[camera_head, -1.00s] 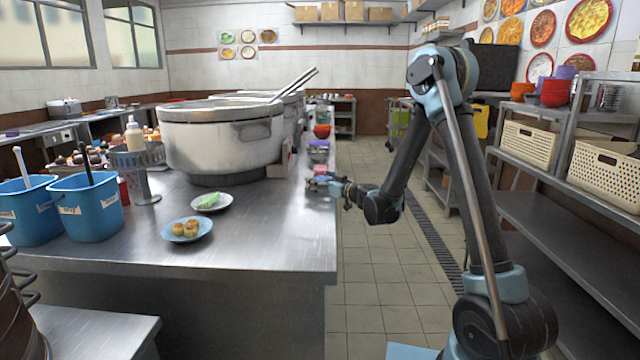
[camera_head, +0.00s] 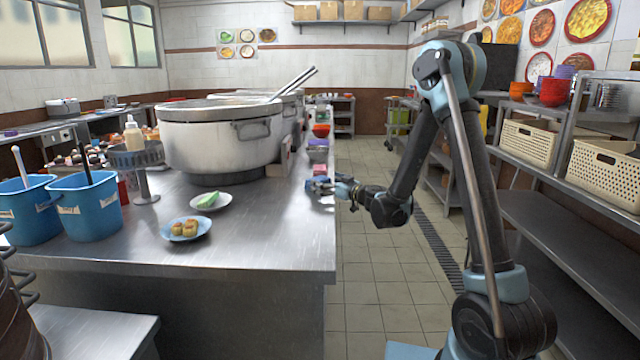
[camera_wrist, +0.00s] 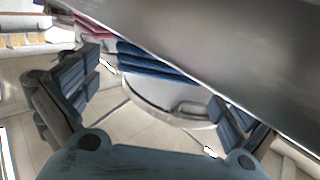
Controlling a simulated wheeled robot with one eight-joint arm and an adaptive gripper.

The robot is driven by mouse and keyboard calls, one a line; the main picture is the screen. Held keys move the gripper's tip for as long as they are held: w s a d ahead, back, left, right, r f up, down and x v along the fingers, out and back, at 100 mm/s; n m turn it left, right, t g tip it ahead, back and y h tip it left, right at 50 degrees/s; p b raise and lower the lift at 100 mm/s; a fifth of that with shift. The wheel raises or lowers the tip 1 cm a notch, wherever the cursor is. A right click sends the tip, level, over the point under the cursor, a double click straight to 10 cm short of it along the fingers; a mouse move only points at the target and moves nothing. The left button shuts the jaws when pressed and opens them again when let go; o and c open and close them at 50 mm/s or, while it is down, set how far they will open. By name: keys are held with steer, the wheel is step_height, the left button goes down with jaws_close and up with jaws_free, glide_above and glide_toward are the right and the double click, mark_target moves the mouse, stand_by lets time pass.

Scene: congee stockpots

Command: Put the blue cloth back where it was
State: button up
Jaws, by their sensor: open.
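The blue cloth (camera_wrist: 155,63) is a folded stack of layers at the counter's edge in the wrist view. It lies beyond my gripper (camera_wrist: 160,98), between the directions of its two spread fingers. My gripper is open, with no cloth clamped between its fingers. In the head view my gripper (camera_head: 326,187) is at the counter's right edge, where its blue-grey parts are hard to tell from the cloth. A pink-red folded cloth (camera_wrist: 92,27) is just beyond the blue one in the wrist view; it also shows in the head view (camera_head: 318,169).
The steel counter (camera_head: 270,230) holds a large stockpot (camera_head: 210,150), two plates of food and two blue buckets (camera_head: 88,212). Bowls (camera_head: 318,151) stand behind the cloths. The tiled aisle (camera_head: 375,270) is clear. Shelves with baskets (camera_head: 528,142) line the right side.

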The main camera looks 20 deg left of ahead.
steer(key=s+d+r+m+g+h, duration=0.1)
steer(key=s+d+g+h, duration=0.1)
steer(key=s+d, duration=0.7)
steer(key=s+d+r+m+g+h, duration=0.15)
steer(key=s+d, duration=0.45)
steer(key=d, duration=0.6)
steer(key=s+d+f+m+g+h, duration=0.1)
steer(key=s+d+f+m+h, duration=0.2)
steer(key=s+d, duration=0.5)
steer(key=s+d+f+m+g+h, duration=0.1)
steer(key=s+d+f+m+h, duration=0.2)
steer(key=s+d, duration=0.5)
steer(key=s+d+f+m+g+h, duration=0.1)
steer(key=s+d+f+m+h, duration=0.2)
steer(key=s+d, duration=0.6)
steer(key=d+f+h, duration=0.1)
steer(key=d+h, duration=0.1)
steer(key=shift+d+h, duration=0.35)
steer(key=shift+d, duration=0.05)
steer(key=shift+f+g, duration=0.1)
steer(key=shift+g, duration=0.15)
